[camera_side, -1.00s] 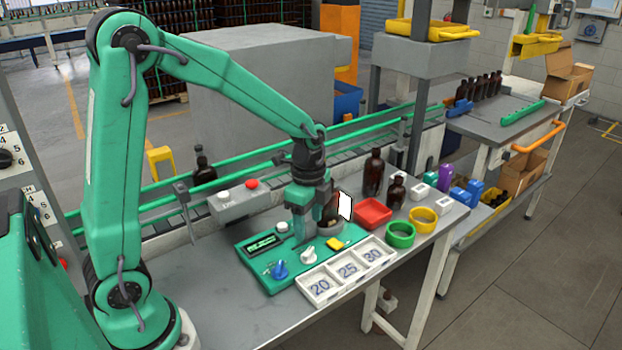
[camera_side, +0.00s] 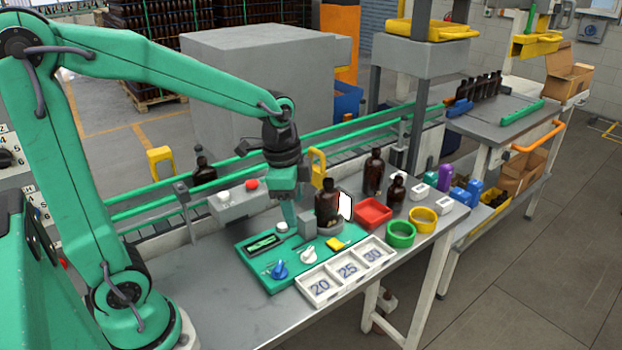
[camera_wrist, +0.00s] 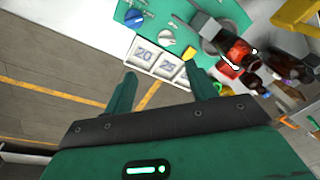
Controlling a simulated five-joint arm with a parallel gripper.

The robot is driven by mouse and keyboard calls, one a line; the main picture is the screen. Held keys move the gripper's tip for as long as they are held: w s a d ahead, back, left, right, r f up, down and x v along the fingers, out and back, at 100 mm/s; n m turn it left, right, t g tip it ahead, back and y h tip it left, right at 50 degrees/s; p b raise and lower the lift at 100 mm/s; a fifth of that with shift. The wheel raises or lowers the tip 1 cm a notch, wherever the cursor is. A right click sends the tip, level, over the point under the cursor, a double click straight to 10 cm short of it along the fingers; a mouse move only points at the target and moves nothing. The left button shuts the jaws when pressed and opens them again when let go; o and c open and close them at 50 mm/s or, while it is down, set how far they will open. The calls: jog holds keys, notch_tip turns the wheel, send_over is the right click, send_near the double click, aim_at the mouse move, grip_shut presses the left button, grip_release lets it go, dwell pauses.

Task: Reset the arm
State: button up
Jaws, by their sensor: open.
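My gripper (camera_side: 296,212) is open and empty, pointing down above the back of the green panel (camera_side: 250,265). In the wrist view its two fingers are spread, with nothing between them at my gripper (camera_wrist: 163,88). A brown bottle (camera_side: 327,207) stands upright on the round grey seat of the panel, just right of my gripper and apart from it. The bottle (camera_wrist: 234,48) shows at upper right in the wrist view.
White trays marked 20, 25 and 30 (camera_side: 347,285) lie in front of the panel. A red tray (camera_side: 373,212), a green ring (camera_side: 400,235), a yellow ring (camera_side: 423,219) and two brown bottles (camera_side: 374,172) are to the right. The conveyor (camera_side: 240,178) runs behind. Front-left bench is bare.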

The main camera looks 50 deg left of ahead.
jog(key=s+d+r+n+t, duration=0.1)
jog(key=s+r+n+t, duration=0.2)
jog(key=s+r+n, duration=0.3)
jog(key=shift+s+r+n+t, duration=0.35)
jog(key=shift+s+n, duration=1.15)
jog(key=shift+s, duration=0.95)
